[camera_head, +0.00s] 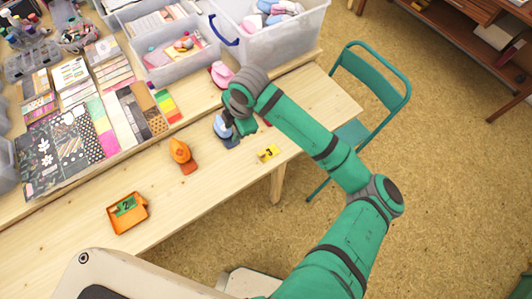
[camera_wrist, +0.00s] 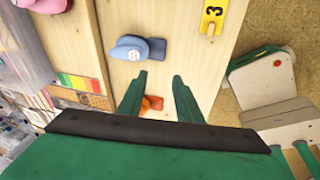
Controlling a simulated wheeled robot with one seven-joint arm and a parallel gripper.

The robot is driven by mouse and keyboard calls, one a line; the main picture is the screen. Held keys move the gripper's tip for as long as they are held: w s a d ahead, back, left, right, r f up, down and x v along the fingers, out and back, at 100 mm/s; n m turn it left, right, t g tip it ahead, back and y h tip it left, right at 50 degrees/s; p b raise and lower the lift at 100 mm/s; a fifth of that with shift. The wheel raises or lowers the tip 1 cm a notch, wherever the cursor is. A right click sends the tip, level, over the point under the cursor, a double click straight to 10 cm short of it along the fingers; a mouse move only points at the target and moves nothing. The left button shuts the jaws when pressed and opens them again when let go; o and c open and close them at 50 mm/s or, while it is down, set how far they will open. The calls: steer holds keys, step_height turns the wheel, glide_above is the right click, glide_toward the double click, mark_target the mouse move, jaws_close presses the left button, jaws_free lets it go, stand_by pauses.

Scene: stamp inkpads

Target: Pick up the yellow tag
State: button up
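The yellow tag (camera_head: 268,153), with a dark 3 on it, lies flat on the wooden table near its front edge. In the head view my gripper (camera_head: 243,125) is partly hidden by the arm, above the table to the left of the tag. A blue stamp (camera_wrist: 138,48) lies beyond the fingertips.
An orange stamp (camera_head: 182,155) and an orange tray (camera_head: 127,213) with a green tag stand on the table (camera_head: 215,185) to the left. A pink stamp (camera_head: 221,74) is behind. Patterned papers and clear bins fill the back. A green chair (camera_head: 372,85) stands beyond the table edge.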

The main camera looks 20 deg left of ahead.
mark_target(262, 154)
steer(key=d+f+n+h, duration=0.1)
steer(key=d+h, duration=0.2)
steer(key=d, duration=0.6)
steer(key=f, duration=0.7)
steer(key=w+f, duration=0.1)
steer(key=f, duration=0.2)
steer(key=shift+f, duration=0.35)
jaws_close()
